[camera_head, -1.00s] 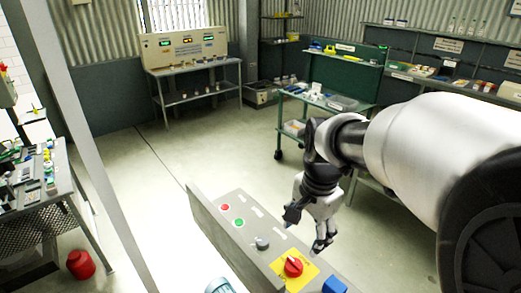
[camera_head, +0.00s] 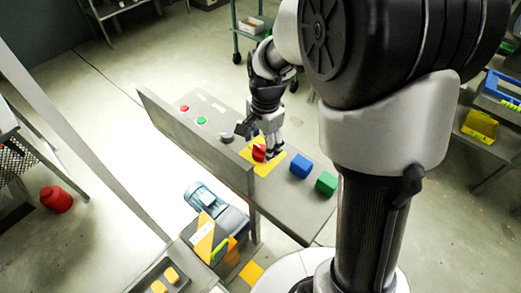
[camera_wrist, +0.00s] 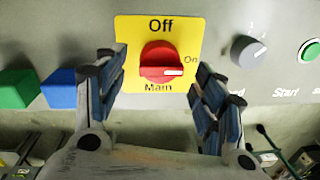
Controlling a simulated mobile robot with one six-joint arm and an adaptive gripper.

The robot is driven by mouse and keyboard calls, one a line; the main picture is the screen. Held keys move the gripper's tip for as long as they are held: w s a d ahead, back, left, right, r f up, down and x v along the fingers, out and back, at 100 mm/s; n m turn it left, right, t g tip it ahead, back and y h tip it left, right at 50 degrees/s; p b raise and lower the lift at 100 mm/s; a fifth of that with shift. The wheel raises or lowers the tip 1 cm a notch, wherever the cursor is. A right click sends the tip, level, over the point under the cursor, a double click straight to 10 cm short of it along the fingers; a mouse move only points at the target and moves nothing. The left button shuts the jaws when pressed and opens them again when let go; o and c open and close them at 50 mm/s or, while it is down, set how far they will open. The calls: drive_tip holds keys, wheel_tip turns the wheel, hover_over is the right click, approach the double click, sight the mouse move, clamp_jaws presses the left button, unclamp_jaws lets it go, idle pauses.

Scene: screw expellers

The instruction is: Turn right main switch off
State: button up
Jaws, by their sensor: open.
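The main switch is a red rotary knob (camera_wrist: 160,62) on a yellow plate (camera_wrist: 134,30) marked Off at the top, On at the right and Main below. Its white mark points right, toward On. In the head view the red knob (camera_head: 259,153) sits on the grey control panel (camera_head: 218,165). My gripper (camera_wrist: 158,78) is open, with one finger on each side of the knob's lower part in the wrist view. I cannot tell whether either finger touches the knob. In the head view my gripper (camera_head: 257,138) is over the yellow plate and partly hides it.
A grey selector knob (camera_wrist: 248,49) and a green Start button (camera_wrist: 310,51) lie right of the switch in the wrist view. Blue (camera_wrist: 62,89) and green (camera_wrist: 17,88) blocks are at left. A red button (camera_head: 184,108) is at the panel's far end.

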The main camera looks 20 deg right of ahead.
sight(261, 149)
drive_tip(key=shift+w+f+b, duration=0.15)
drive_tip(key=shift+f+b, duration=0.25)
drive_tip(key=shift+f, duration=1.2)
drive_tip(key=c, duration=1.1)
drive_tip(key=shift+o, duration=0.2)
